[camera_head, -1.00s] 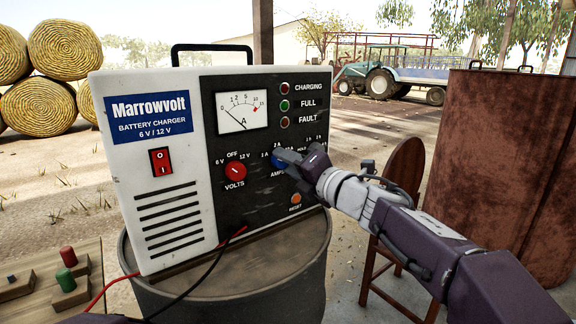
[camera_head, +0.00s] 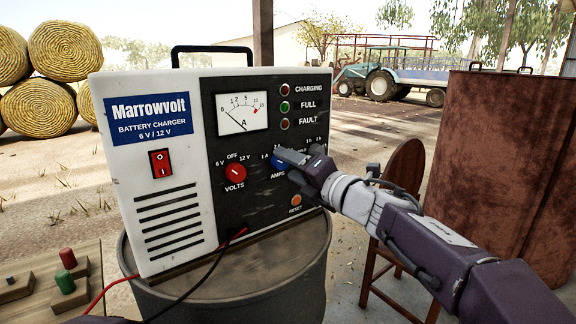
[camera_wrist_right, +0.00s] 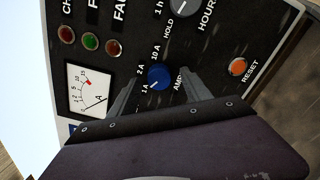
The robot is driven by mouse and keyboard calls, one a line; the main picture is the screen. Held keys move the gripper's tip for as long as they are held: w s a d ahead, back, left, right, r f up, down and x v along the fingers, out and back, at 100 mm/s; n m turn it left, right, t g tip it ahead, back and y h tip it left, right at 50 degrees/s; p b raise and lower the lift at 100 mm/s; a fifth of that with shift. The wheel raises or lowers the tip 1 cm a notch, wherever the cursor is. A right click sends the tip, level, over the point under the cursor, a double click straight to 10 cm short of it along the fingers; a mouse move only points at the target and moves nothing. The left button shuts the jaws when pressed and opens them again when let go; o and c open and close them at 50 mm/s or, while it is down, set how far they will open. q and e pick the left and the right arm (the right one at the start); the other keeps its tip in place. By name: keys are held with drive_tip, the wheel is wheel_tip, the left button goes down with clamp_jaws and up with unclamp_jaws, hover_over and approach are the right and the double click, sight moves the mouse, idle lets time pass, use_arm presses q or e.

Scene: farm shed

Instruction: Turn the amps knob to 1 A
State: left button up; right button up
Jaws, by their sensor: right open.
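The blue amps knob (camera_head: 278,163) is on the black panel of the Marrowvolt battery charger (camera_head: 180,215). My right gripper (camera_head: 296,154) is at the panel and partly covers the knob and its labels in the head view. In the right wrist view the whole knob face (camera_wrist_right: 158,77) shows, with 1 A, 2 A and 10 A around it. The open fingers (camera_wrist_right: 160,92) are on either side of it; I cannot tell whether they touch it. A small pale mark on the knob appears to be on the 1 A side, but it is too small to be sure.
The red volts knob (camera_head: 235,174) is left of the amps knob, and the orange reset button (camera_head: 296,200) is below right. The charger stands on a drum (camera_head: 235,290).

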drive_tip(key=v, duration=0.8)
drive_tip(key=shift+p, duration=0.4)
drive_tip(key=w+d+f+m+g+h, duration=0.1)
drive_tip(key=d+f+m+h, duration=0.45)
drive_tip(key=f+m, duration=0.45)
drive_tip(key=w+d+f+m+g+h, duration=0.15)
drive_tip(key=d+f+m+h, duration=0.25)
drive_tip(key=d+f+m, duration=0.5)
drive_tip(key=s+a+f+m+g, duration=0.2)
drive_tip(key=s+f+m+g, duration=1)
drive_tip(key=s+f, duration=1.05)
wheel_tip(320, 180, up, 27)
drive_tip(key=t+p, duration=0.1)
drive_tip(key=p, duration=2.6)
drive_tip(key=shift+w+a+m+h, duration=0.25)
drive_tip(key=shift+w+m+h, duration=0.05)
drive_tip(key=shift+w+h, duration=0.15)
